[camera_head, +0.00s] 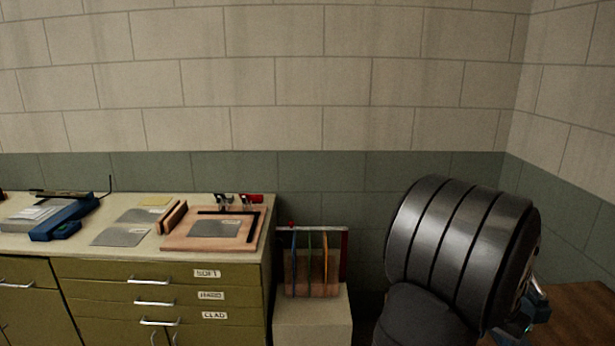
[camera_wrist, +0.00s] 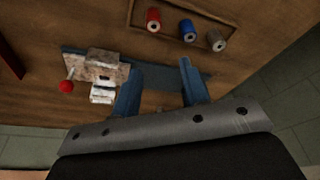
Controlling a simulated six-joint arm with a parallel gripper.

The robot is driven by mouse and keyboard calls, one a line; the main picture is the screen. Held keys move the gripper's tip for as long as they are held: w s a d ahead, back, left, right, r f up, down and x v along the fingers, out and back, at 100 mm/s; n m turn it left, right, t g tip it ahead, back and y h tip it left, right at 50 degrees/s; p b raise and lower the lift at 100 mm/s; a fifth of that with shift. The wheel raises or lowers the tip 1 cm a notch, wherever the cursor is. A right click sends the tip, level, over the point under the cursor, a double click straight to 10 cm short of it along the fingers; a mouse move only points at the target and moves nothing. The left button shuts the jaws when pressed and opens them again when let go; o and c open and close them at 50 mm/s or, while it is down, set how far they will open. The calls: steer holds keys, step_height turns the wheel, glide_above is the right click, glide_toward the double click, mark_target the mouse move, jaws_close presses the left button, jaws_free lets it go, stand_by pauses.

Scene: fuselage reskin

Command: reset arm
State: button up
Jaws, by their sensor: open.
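My gripper (camera_wrist: 160,88) shows in the wrist view with its two blue fingers spread apart and nothing between them. It hangs over a brown wooden surface (camera_wrist: 95,35). In the head view my dark, ribbed arm fills the right side and hides what lies behind it. A small part of the gripper end shows past the arm at the right edge, too little to make out.
Beside the fingers lies a metal piece with a red knob (camera_wrist: 67,86). In the head view a green drawer cabinet (camera_head: 105,292) carries metal sheets and a framed board (camera_head: 178,243).

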steer(key=s+d+r+m+g, duration=0.1)
steer(key=s+d+r+m, duration=0.1)
steer(key=s+d, duration=0.6)
steer(key=s+d+r+m, duration=0.25)
steer(key=s+d, duration=0.25)
steer(key=s, duration=0.5)
steer(key=w+f, duration=0.2)
steer(key=w, duration=0.1)
steer(key=w+f, duration=0.2)
steer(key=w, duration=0.1)
steer(key=w+f, duration=0.2)
steer(key=w, duration=0.2)
steer(key=shift+f, duration=0.35)
steer(key=shift+w+f, duration=0.4)
steer(key=shift+f, duration=0.1)
